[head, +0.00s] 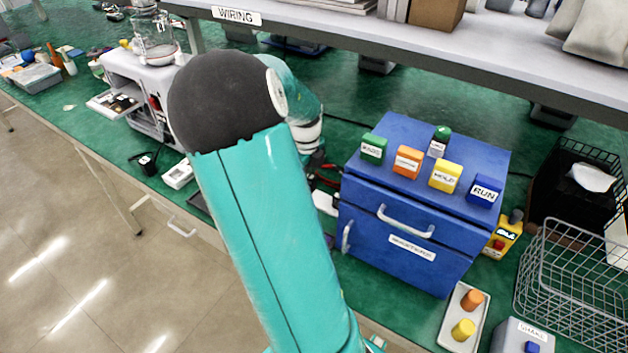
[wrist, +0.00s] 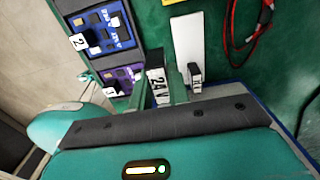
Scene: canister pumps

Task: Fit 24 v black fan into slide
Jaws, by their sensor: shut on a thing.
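In the wrist view my gripper (wrist: 164,88) is shut on an upright block with a white "24 V" label (wrist: 158,86), which I take to be the 24 V black fan. Most of its body is hidden behind the label side and the fingers. A small black piece with a white label (wrist: 195,76) stands just right of the right finger. In the head view my arm hides the gripper and the held block. I cannot identify the slide for certain; a tray (head: 115,103) sticks out of the white machine (head: 150,85) at the left.
Two labelled switch boxes, one blue (wrist: 100,28) and one purple (wrist: 118,78), are left of the gripper. A white strip (wrist: 187,42) and red cable (wrist: 240,35) lie beyond. A blue cabinet (head: 410,250) with coloured blocks and a wire basket (head: 575,290) stand at the right.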

